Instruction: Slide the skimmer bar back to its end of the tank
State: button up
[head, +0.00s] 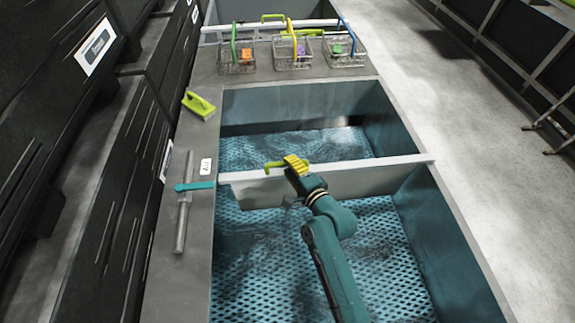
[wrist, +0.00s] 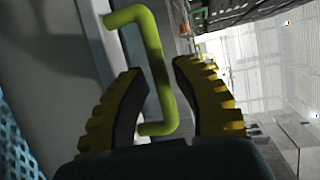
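The skimmer bar (head: 370,166) is a white bar lying across the tank (head: 465,235), with a grey panel below it. Its yellow-green handle (head: 273,165) stands near the left end; in the wrist view the handle (wrist: 152,45) is a bent loop. My gripper (head: 291,164) is at the handle, just to its right in the head view. In the wrist view my gripper's yellow ribbed fingers (wrist: 160,80) are apart, with part of the handle between them and gaps showing on both sides. Whether a finger touches the handle is hidden in the head view.
A valve with a teal lever (head: 194,186) sits on the left ledge beside an "Air" label (head: 206,166). A green brush (head: 198,105) lies farther back. Several wire baskets (head: 292,52) stand behind the tank. A second white bar (head: 320,23) crosses at the back.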

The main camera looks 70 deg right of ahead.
jog(key=shift+x, duration=0.8)
jog(key=shift+s, duration=0.1)
grip_shut()
